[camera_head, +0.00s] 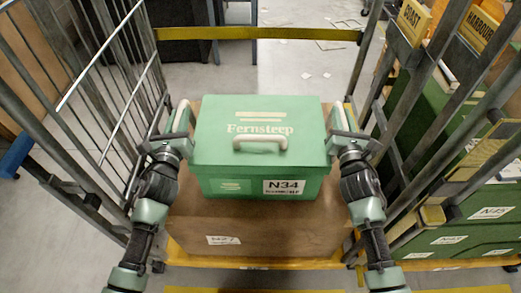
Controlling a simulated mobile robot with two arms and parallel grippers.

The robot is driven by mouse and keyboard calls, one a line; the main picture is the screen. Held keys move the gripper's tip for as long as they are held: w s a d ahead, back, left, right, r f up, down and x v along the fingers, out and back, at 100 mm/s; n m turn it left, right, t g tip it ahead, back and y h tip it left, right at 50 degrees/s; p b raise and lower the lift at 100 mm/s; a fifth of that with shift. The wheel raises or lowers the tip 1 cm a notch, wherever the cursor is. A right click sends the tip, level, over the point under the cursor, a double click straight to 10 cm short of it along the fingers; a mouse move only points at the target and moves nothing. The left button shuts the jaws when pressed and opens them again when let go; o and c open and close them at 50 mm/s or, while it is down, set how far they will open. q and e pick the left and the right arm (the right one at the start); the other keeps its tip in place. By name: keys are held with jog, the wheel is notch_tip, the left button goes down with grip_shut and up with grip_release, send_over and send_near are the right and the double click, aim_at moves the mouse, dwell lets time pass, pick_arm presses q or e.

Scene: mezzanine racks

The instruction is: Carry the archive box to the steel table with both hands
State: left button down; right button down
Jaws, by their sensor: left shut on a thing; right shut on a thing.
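The archive box (215,153) is green with a lid, the word "Fernsteep", a pale handle on top and an N34 label on its front. It is in the middle of the head view, over a brown box (270,236) inside a wire-sided cage. I cannot tell whether it touches the brown box. My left gripper (182,122) is shut at the box's left side. My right gripper (340,121) is shut at its right side. The fingertips are partly hidden. I cannot make out the steel table for certain.
A wire cage side (93,100) stands close on the left, and another frame is on the right. A yellow bar (258,33) crosses the back. Green boxes (470,232) with labels sit at the right. Papers lie on the open floor behind.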

pick_arm(q)
jog(key=shift+r, duration=0.25)
pick_arm(e)
jog(key=shift+r, duration=0.25)
